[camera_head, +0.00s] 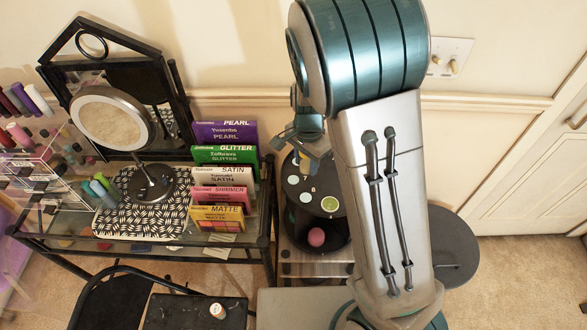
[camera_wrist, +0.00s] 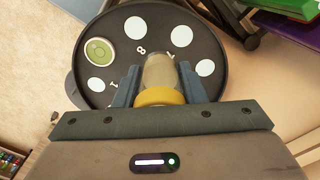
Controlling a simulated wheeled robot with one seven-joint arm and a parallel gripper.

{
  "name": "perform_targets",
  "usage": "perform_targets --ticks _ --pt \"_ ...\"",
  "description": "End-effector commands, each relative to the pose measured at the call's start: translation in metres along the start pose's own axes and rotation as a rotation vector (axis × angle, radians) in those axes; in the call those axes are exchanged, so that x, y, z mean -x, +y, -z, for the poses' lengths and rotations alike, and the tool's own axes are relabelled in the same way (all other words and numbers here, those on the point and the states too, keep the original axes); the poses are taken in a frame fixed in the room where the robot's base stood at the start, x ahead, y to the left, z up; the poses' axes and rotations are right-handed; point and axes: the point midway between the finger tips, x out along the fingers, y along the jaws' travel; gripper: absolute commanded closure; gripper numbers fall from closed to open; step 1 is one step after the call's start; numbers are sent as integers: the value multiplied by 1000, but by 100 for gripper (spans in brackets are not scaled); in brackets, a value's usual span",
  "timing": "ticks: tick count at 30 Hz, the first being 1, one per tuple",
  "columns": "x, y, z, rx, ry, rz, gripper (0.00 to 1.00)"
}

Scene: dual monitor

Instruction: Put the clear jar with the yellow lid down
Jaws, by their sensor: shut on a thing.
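The clear jar (camera_wrist: 160,70) with the yellow lid (camera_wrist: 160,96) is between the two fingers of my gripper (camera_wrist: 158,82) in the wrist view. My gripper is shut on it, with the yellow lid toward the camera. Behind the jar is a round black tray top (camera_wrist: 118,22) with white circles and numerals. I cannot tell whether the jar's base touches the tray. In the head view my gripper (camera_head: 308,143) is over the back of the round black stand (camera_head: 315,188); the jar is not clear there.
A green round item (camera_head: 329,204) sits on the stand's top, also in the wrist view (camera_wrist: 99,51). A pink ball (camera_head: 316,237) is on a lower level. Left are a glass table (camera_head: 255,225) with upright colored boxes (camera_head: 222,177) and a round mirror (camera_head: 112,118).

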Motion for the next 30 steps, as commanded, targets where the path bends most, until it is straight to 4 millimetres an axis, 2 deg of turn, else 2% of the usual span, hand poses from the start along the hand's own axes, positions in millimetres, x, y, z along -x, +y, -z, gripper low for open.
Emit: perform_targets --ticks 3,9,13,21,30 --pt "-11 -19 -7 1 0 -2 86" --pt "-22 -33 -13 -1 0 0 86" --pt "-29 -34 -13 -2 0 -1 86" --pt "-62 -33 -13 -1 0 -2 86" --pt "-65 -34 -13 -1 0 0 86"
